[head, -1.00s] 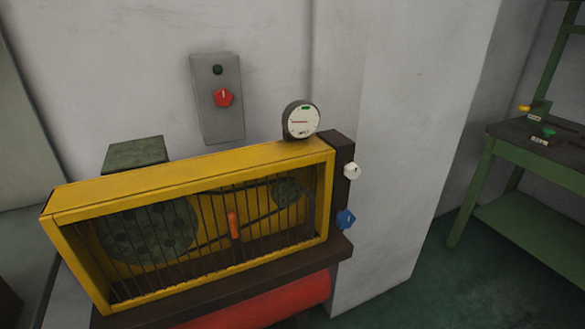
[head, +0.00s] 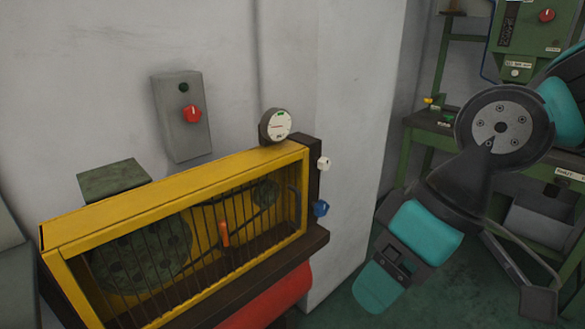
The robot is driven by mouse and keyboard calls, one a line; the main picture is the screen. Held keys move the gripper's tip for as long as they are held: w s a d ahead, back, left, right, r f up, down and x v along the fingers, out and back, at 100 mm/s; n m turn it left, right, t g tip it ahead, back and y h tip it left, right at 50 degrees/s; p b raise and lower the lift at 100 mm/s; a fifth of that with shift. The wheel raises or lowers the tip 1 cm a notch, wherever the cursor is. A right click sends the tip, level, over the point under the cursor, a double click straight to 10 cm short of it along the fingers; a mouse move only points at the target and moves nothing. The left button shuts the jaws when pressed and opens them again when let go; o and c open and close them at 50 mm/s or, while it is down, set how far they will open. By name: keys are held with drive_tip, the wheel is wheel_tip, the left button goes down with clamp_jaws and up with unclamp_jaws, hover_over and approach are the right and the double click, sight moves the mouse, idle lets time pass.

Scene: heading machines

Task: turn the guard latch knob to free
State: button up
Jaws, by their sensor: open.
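A yellow guard (head: 170,192) with dark vertical bars covers a large dark wheel and a small one at the left. An upright orange piece (head: 224,232) shows at the middle of the bars. A white knob (head: 324,163) and a blue knob (head: 321,208) stick out from the dark post (head: 313,185) at the guard's right end. A red knob (head: 192,114) is on the grey wall box. I cannot read which knob is the guard latch. My arm is at the right, apart from all of these; I cannot make out its gripper fingers.
A round gauge (head: 276,125) stands on top of the guard's right end. A red cylinder (head: 265,300) lies below the shelf. A green bench (head: 431,130) with a green machine (head: 530,40) stands at the back right. Floor shows between guard and bench.

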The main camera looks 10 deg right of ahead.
drive_tip(key=w+a+f+t+y+b, duration=0.1)
drive_tip(key=w+a+f+y+b, duration=0.15)
drive_tip(key=w, duration=0.55)
drive_tip(key=m+t+y+b, duration=0.3)
drive_tip(key=m+t, duration=0.1)
drive_tip(key=t, duration=0.9)
approach(328, 164)
drive_tip(key=v, duration=0.7)
drive_tip(key=p+x, duration=0.9)
drive_tip(key=x, duration=0.8)
drive_tip(key=shift+a+r, duration=0.1)
drive_tip(key=c, duration=0.9)
